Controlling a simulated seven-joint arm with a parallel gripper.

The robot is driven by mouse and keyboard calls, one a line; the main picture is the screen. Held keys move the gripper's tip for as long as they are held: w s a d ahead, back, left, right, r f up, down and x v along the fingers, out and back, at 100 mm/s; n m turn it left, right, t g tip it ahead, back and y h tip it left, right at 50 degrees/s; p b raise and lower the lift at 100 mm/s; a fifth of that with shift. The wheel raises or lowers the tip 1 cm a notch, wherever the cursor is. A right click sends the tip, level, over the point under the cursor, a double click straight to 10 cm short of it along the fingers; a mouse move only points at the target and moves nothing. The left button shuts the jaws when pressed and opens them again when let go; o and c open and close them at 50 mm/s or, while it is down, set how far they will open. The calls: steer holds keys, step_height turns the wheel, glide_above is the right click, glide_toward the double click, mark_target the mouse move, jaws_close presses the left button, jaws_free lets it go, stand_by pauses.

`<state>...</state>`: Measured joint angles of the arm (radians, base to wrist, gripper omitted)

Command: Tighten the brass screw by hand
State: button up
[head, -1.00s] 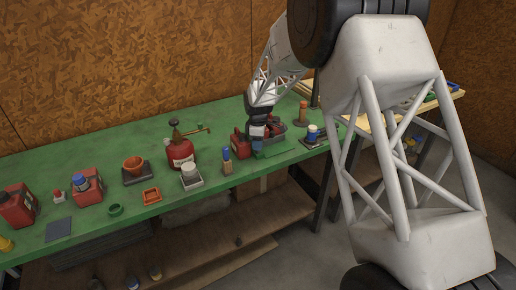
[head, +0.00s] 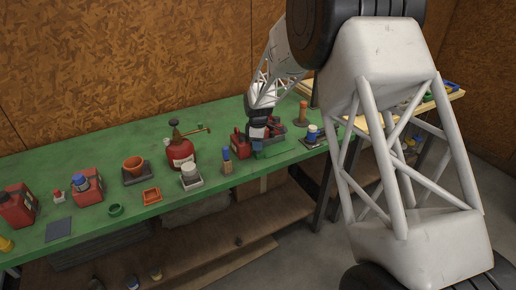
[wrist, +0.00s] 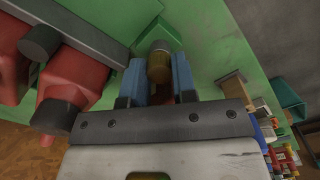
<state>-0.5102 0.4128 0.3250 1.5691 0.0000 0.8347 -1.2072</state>
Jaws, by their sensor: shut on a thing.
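The brass screw (wrist: 159,66) shows in the wrist view as a short brownish-gold cylinder with a greyish end. It sits between the two blue fingers of my gripper (wrist: 158,74), which are shut on it. Pale green metal lies behind and around the screw. In the head view my gripper (head: 257,146) is low over the green bench near its right part, beside red and green hardware. The screw itself is too small or hidden to make out there.
Red parts with dark round ends (wrist: 72,85) stand close to the left of my gripper in the wrist view. On the green bench (head: 90,160) are a red can (head: 181,152), an orange pot (head: 134,165) and a blue-topped bottle (head: 227,160).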

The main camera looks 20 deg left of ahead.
steer(key=m, duration=0.4)
steer(key=shift+m, duration=0.4)
stand_by(0.4)
steer(key=shift+m, duration=2.6)
steer(key=shift+f+m, duration=0.1)
steer(key=shift+m, duration=2.4)
